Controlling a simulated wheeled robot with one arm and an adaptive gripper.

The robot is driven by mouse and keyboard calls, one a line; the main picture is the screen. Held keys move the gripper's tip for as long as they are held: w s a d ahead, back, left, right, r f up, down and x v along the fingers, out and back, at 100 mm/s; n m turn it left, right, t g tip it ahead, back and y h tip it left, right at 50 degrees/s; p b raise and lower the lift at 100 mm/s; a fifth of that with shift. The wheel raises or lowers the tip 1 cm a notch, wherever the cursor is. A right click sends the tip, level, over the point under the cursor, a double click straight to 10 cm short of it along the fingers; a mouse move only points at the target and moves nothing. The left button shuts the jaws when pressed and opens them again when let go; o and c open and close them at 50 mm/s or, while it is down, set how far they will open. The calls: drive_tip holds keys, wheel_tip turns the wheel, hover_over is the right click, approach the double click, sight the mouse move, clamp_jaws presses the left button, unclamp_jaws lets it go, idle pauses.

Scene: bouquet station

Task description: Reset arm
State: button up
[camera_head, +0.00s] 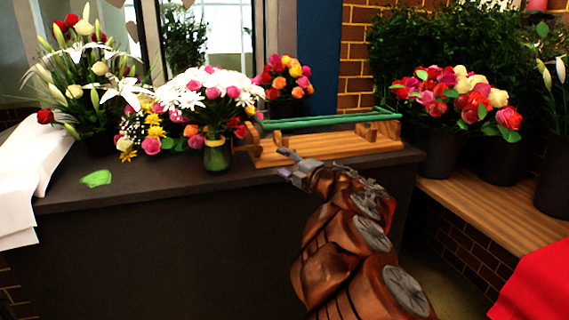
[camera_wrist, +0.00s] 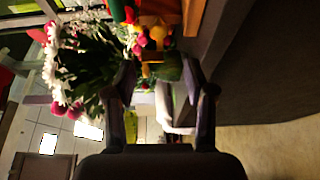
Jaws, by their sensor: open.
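My arm reaches up from the lower right in the head view. My gripper (camera_head: 284,163) is at the front edge of the dark counter (camera_head: 130,187), just right of a green glass vase (camera_head: 217,156). The vase holds a bouquet of white daisies (camera_head: 192,94) and pink flowers. In the wrist view my gripper (camera_wrist: 163,90) has its two fingers apart. The vase (camera_wrist: 167,66) shows beyond and between the fingers, with the white flowers (camera_wrist: 52,62) to the left. I see nothing held between the fingers.
A wooden rack (camera_head: 335,147) with green rods (camera_head: 330,121) stands behind my gripper. A green scrap (camera_head: 96,179) lies on the counter at left, near white paper (camera_head: 38,165). Dark buckets of roses (camera_head: 444,153) stand on a wooden bench (camera_head: 490,207) at right.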

drive_tip(key=s+d+r+m+t+h, duration=0.1)
drive_tip(key=s+d+r+m+h, duration=0.15)
drive_tip(key=d+m+h, duration=0.65)
drive_tip(key=s+d+r+m+t+h, duration=0.1)
drive_tip(key=s+d+r+m+h, duration=0.3)
drive_tip(key=d, duration=0.8)
drive_tip(key=s+d+f+m+g+h, duration=0.2)
drive_tip(key=s+d+f+m+g, duration=0.2)
drive_tip(key=s+f+m, duration=0.15)
drive_tip(key=s+d+f+m+g+h, duration=0.2)
drive_tip(key=s+d+f+m+g, duration=0.15)
drive_tip(key=s+f, duration=0.3)
drive_tip(key=s+a+f+m+g+y, duration=0.15)
drive_tip(key=s+a+f+g, duration=0.3)
drive_tip(key=s, duration=0.65)
drive_tip(key=s+a+f+m+g+y, duration=0.1)
drive_tip(key=s+a+f+g+y, duration=0.4)
drive_tip(key=s, duration=0.7)
drive_tip(key=s+a+f+m+g, duration=0.15)
drive_tip(key=s+a+f, duration=0.35)
drive_tip(key=s, duration=0.6)
wheel_tip(320, 180, up, 25)
drive_tip(key=s+a+p, duration=0.1)
drive_tip(key=s+p, duration=0.1)
drive_tip(key=p, duration=2)
drive_tip(key=shift+a+n+p, duration=0.25)
drive_tip(key=shift+n+p, duration=0.05)
drive_tip(key=shift+s, duration=0.1)
